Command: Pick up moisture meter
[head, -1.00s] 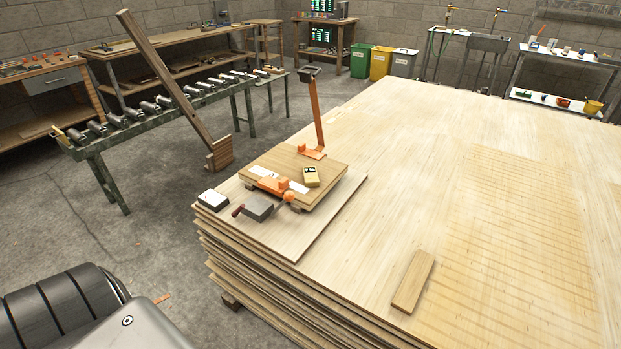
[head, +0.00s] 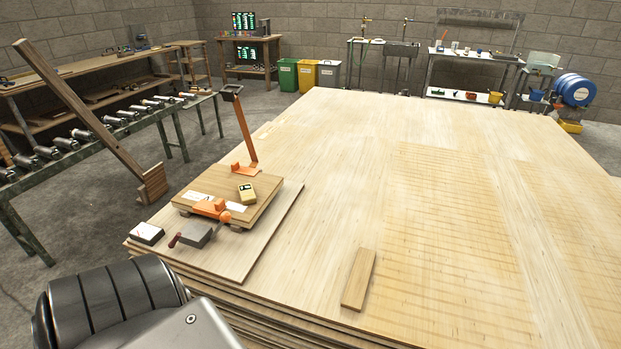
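The moisture meter looks to be the small yellow device with a dark display (head: 246,194). It lies on a square wooden board (head: 272,186) with orange fittings, near the left corner of the large veneer stack (head: 350,150). In the head view, part of my own arm shows at the bottom left, but no gripper fingers are visible.
Beside the board lie a grey block with a dark red handle (head: 195,235) and a white-topped block (head: 147,233). An orange upright (head: 245,130) stands behind the board. A loose wood strip (head: 358,279) lies to the right. The stack's middle is clear.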

